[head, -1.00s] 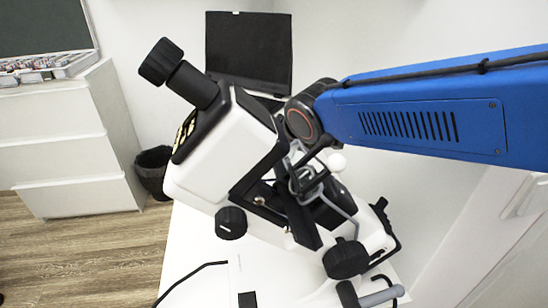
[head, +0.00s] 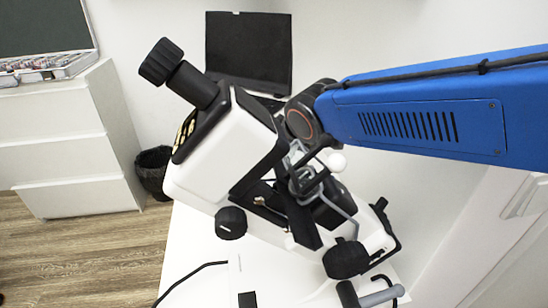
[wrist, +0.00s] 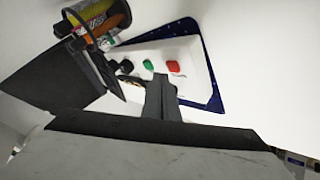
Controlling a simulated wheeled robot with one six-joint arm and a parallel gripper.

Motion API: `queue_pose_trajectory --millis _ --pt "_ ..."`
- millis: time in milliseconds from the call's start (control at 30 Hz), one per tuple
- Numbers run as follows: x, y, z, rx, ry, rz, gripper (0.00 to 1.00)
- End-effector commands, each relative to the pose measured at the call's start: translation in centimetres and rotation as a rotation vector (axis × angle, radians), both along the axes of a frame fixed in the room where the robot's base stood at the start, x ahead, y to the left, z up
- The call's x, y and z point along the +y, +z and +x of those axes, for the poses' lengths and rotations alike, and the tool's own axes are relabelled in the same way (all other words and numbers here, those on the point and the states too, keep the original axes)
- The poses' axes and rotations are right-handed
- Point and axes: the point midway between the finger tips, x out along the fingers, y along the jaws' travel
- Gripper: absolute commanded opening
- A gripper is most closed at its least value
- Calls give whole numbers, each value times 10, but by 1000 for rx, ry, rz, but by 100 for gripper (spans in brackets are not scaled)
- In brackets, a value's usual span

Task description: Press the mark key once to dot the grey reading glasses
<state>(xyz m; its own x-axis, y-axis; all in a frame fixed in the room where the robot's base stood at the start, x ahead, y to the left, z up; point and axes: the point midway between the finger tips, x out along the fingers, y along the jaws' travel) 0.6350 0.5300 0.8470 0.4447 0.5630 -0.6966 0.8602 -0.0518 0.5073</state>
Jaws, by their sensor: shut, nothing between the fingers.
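The white lens-marking instrument (head: 215,150) with a black eyepiece stands tilted in the middle of the head view. A thin grey frame (head: 345,205) at its middle looks like the reading glasses; the instrument partly hides it. In the wrist view, a white key panel (wrist: 200,88) carries a black key (wrist: 125,66), a green key (wrist: 148,64) and a red key (wrist: 173,67). I cannot read which is the mark key. My gripper (wrist: 160,80) is shut and empty, its tips appearing just below the green and red keys. Their height above the panel is unclear.
A dark holder with orange and yellow items (wrist: 95,18) and a black flat part (wrist: 50,82) are at the left. A black screen (head: 248,50) stands behind the instrument.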

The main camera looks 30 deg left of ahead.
Motion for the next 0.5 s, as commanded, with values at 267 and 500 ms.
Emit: queue_pose_trajectory --millis 267,500 --pt "0 -8 0 1 1 0 0" --pt "0 -8 0 0 0 0 0"
